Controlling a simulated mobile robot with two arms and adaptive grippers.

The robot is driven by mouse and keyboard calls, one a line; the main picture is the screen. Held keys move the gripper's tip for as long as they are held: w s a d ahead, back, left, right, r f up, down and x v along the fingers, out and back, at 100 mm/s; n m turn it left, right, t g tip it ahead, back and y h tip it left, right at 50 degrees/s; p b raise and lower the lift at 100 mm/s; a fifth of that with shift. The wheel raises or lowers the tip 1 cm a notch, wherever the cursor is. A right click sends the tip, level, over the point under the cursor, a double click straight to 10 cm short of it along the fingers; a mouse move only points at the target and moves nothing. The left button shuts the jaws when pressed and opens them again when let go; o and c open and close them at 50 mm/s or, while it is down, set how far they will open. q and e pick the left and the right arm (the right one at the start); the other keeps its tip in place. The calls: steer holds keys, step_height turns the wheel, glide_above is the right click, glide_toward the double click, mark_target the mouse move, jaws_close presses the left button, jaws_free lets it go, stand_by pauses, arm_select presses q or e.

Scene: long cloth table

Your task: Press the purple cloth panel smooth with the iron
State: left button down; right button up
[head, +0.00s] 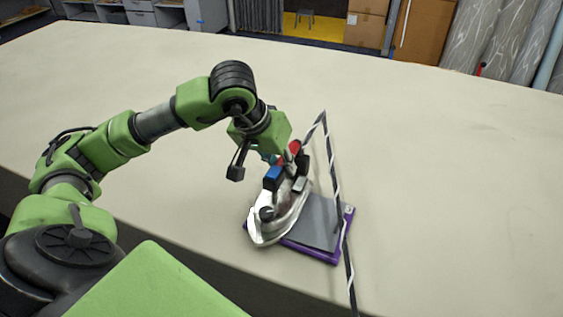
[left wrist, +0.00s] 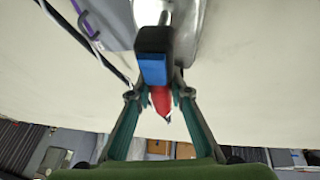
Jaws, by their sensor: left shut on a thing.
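The iron (head: 272,222) has a silver body and a handle with black, blue and red parts. Its nose points toward the front edge of the table. It is over the left part of a flat panel with a grey top (head: 318,220) and a purple border (head: 325,257); whether its sole touches the panel is hidden. My left gripper (head: 291,160) is shut on the iron's handle. In the left wrist view, the fingers flank the red part of the handle (left wrist: 160,98), and the purple edge (left wrist: 84,22) shows at upper left. My right gripper is not in view.
A black-and-white cord (head: 334,165) rises from the iron, bends, and runs down across the panel's right side toward the front. The pale cloth table (head: 440,150) is clear elsewhere. Boxes, cabinets and fabric rolls (head: 500,35) stand beyond its far edge.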

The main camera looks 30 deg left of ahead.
arm_select(q)
step_height(320, 180, up, 3)
steer(key=shift+w+f+p, duration=0.1)
steer(key=shift+w+p, duration=0.05)
steer(key=shift+p, duration=0.5)
steer(key=shift+r+p, duration=1.2)
steer(key=shift+r, duration=1)
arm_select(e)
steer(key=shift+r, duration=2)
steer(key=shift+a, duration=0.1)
